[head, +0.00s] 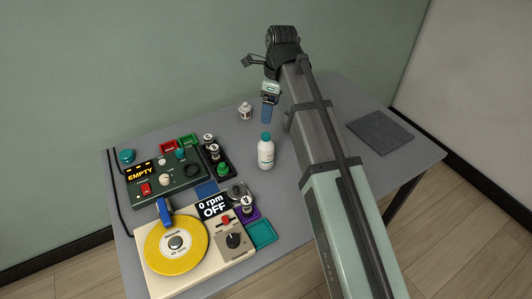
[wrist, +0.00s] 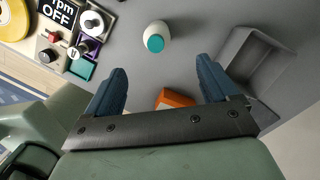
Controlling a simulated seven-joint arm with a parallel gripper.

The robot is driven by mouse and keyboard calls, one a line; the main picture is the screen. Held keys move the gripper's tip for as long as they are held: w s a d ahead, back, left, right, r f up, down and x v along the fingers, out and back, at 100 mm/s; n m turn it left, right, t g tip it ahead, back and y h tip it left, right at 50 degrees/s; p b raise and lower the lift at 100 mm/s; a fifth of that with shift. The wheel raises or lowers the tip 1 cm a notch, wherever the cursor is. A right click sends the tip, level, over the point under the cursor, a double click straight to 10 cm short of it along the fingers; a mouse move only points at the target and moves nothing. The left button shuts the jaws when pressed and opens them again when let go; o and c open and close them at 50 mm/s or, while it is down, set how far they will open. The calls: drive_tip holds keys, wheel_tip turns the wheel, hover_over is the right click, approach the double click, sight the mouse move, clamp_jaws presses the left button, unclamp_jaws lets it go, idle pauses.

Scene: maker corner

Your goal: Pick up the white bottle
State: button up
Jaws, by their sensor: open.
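The white bottle (head: 265,153) with a teal cap stands upright on the grey table in the head view. In the wrist view the bottle (wrist: 158,32) is seen from above, ahead of the fingertips and between their lines. My gripper (head: 268,113) hangs above the table, behind the bottle in the head view. Its two blue fingers also show in the wrist view (wrist: 158,76), spread apart with nothing held between them. The fingers are apart from the bottle.
A turntable (head: 176,243) with a yellow disc and a dark green control box (head: 165,180) are at left. A dark flat mat (head: 380,132) lies at right. An orange block (wrist: 174,99) shows partly in the wrist view.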

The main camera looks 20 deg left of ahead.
sight(266, 135)
drive_tip(key=f, duration=0.5)
drive_tip(key=a+f, duration=0.1)
drive_tip(key=f, duration=0.2)
drive_tip(key=shift+f, duration=0.2)
drive_tip(key=shift+s+a+f, duration=0.15)
drive_tip(key=shift+s+f, duration=0.05)
drive_tip(key=shift+f, duration=1.1)
drive_tip(key=shift+s+a+f, duration=0.1)
drive_tip(key=shift+s+f, duration=0.1)
drive_tip(key=shift+f, duration=1.05)
clamp_jaws()
